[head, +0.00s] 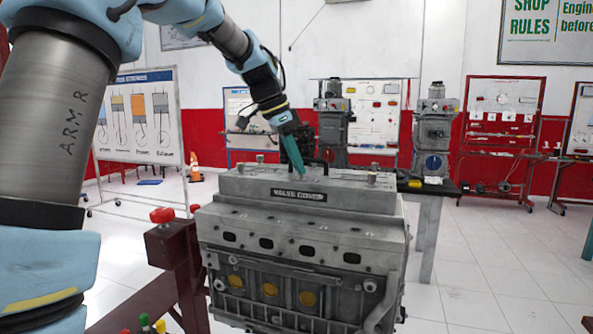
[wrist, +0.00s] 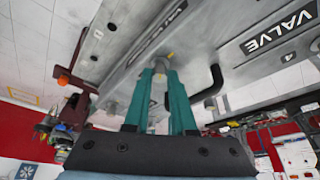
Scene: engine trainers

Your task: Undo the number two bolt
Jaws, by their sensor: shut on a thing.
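The grey valve cover (head: 245,186) sits on top of the engine block (head: 280,250). My gripper (head: 302,174) points down at the middle of the cover's top. In the wrist view its teal fingers (wrist: 162,68) are shut on a small bolt (wrist: 161,57), mostly hidden between the fingertips. I cannot read a number on it. Another bolt (head: 371,178) stands at the cover's right end, and one more (head: 260,158) shows at its back left. A black handle (wrist: 208,84) on the cover is close beside the fingers.
The engine hangs on a dark red stand (head: 172,255) at the left. A workbench (head: 430,187) stands behind it, with other engine trainers behind. A whiteboard (head: 140,115) is at the back left.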

